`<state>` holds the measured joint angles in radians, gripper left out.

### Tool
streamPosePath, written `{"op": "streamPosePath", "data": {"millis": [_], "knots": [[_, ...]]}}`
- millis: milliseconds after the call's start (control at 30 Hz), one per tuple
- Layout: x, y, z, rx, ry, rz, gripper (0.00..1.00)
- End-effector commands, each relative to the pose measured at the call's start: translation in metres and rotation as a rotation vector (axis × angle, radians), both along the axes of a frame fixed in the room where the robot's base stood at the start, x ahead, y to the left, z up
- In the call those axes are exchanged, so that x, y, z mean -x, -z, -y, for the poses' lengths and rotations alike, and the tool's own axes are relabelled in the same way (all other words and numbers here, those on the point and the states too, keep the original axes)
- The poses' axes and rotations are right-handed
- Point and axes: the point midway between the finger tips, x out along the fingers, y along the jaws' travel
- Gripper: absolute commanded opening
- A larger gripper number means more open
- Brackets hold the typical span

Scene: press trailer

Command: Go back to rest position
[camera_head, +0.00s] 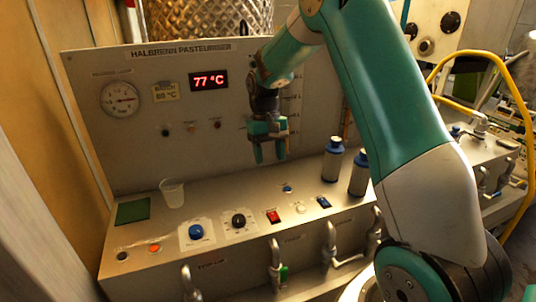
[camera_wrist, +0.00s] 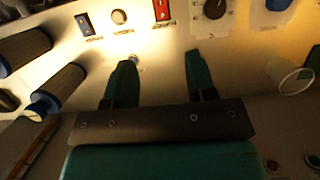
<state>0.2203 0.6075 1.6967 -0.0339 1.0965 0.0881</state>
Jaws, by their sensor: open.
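My gripper (camera_head: 269,153) hangs from my teal arm, fingers down, over the rear part of the pasteuriser's control shelf, in front of the upright panel. In the wrist view its two green fingers (camera_wrist: 158,84) are spread apart, with nothing between them. A small blue button (camera_head: 287,188) is on the shelf just right of and below the fingertips in the head view. My arm crosses the right half of the head view and hides part of the panel and shelf.
The panel (camera_head: 150,60) shows 77 °C on a red display (camera_head: 209,81). Two blue-capped bottles stand right of my gripper, the nearer-left one (camera_head: 332,160) clear of my arm. A white cup (camera_head: 172,192) stands at left. Knobs and switches (camera_head: 273,217) line the front, above pipes and valves (camera_head: 277,265).

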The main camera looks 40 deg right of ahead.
Motion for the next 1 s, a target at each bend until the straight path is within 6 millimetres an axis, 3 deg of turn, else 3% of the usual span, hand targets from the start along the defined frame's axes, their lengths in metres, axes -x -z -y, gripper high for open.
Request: {"op": "streamPosePath", "data": {"millis": [300,367,467,567,733,900,1000], "knots": [[0.001,-0.001,-0.003,-0.002,-0.008,0.005,0.51],[0.004,-0.007,-0.013,-0.008,-0.034,0.018,0.51],[0.019,-0.025,-0.045,-0.034,-0.127,0.069,0.51],[0.051,-0.049,-0.095,-0.083,-0.275,0.148,0.51],[0.136,-0.076,-0.175,-0.202,-0.545,0.286,0.51],[0.216,-0.081,-0.219,-0.316,-0.741,0.382,0.51],[0.245,-0.08,-0.231,-0.358,-0.804,0.411,0.51]]}}
